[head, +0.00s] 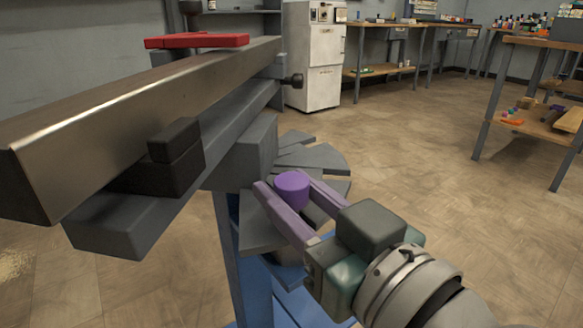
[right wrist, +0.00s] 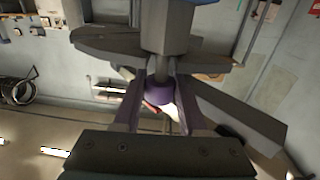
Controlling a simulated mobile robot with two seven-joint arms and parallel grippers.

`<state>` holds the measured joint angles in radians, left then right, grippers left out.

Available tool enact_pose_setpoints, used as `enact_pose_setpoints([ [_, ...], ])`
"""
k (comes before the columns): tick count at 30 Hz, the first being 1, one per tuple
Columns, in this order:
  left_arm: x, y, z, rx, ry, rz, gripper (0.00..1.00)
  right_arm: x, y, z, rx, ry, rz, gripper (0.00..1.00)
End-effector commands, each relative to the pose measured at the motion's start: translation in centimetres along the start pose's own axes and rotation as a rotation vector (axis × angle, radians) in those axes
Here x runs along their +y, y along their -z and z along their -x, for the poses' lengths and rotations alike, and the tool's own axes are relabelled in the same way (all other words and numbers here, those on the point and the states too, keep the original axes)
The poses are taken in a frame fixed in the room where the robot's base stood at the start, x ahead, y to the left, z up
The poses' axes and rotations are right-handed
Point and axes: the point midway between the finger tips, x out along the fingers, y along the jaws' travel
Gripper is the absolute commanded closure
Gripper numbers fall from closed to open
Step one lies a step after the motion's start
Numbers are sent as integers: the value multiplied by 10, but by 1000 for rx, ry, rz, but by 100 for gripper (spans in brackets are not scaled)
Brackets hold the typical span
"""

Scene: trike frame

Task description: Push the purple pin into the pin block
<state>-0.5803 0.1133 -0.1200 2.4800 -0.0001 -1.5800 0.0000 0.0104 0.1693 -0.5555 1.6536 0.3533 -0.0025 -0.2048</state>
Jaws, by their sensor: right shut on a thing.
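The purple pin (head: 291,186) shows as a round purple head between the fingers of my right gripper (head: 283,181). The gripper is shut on it. In the right wrist view the pin's head (right wrist: 160,94) sits between the fingertips (right wrist: 158,82). A thin grey shaft runs from the head to a grey block (right wrist: 166,28), which looks like the pin block. The shaft appears to meet the block's face; how deep it goes is hidden. In the head view a grey block (head: 252,152) sits just beyond the fingertips, under the beam. My left gripper is not in view.
A long metal beam (head: 130,105) on a grey bar crosses the left side, with a dark clamp piece (head: 175,150) and a red part (head: 196,41). Grey slotted plates (head: 312,158) lie around the fingers. The floor to the right is clear up to the workbenches.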

Motion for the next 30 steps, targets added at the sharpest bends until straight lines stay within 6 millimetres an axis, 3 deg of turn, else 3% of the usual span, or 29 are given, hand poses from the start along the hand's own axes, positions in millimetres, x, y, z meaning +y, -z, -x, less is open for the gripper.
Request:
enact_pose_setpoints([
  [15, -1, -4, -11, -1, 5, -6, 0, 0, -14, 0, 1, 0, 0, 100],
  [16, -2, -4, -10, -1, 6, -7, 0, 0, -14, 0, 1, 0, 0, 58],
  [25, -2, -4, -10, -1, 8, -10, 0, 0, -13, 0, 0, 0, 0, 24],
  [30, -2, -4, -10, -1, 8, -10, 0, 0, -13, 0, 0, 0, 0, 24],
])
